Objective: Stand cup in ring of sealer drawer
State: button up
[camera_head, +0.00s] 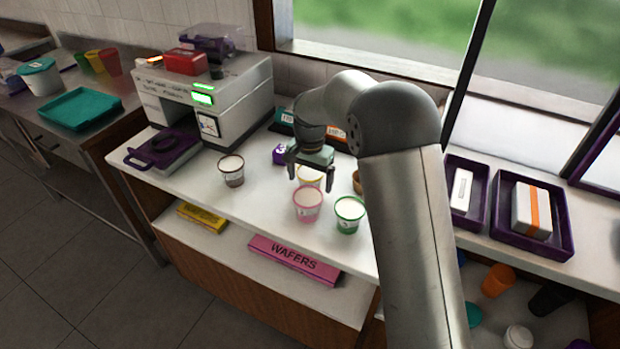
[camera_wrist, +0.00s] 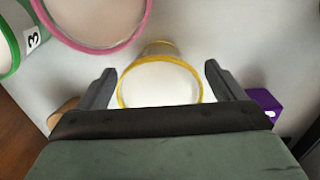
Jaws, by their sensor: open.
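The sealer (camera_head: 205,100) is a white machine with green displays at the back left of the counter. Its purple drawer (camera_head: 180,160) is pulled out to the front left, with a dark ring (camera_head: 162,141) on it; no cup stands in the ring. A yellow-rimmed cup (camera_head: 310,176) with pale filling stands under my gripper (camera_head: 308,178). In the wrist view this cup (camera_wrist: 160,85) lies between the two spread fingers of my gripper (camera_wrist: 158,75), with gaps on both sides. A pink-rimmed cup (camera_head: 307,205), a green-rimmed cup (camera_head: 348,215) and a dark-banded cup (camera_head: 231,171) stand nearby.
A brownish cup (camera_head: 357,181) is partly hidden by my arm. A purple numbered block (camera_head: 280,154) stands just behind the yellow cup, left of my gripper. Purple trays (camera_head: 563,248) lie at right. Counter between the dark-banded cup and the drawer is clear.

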jog(key=c, duration=1.2)
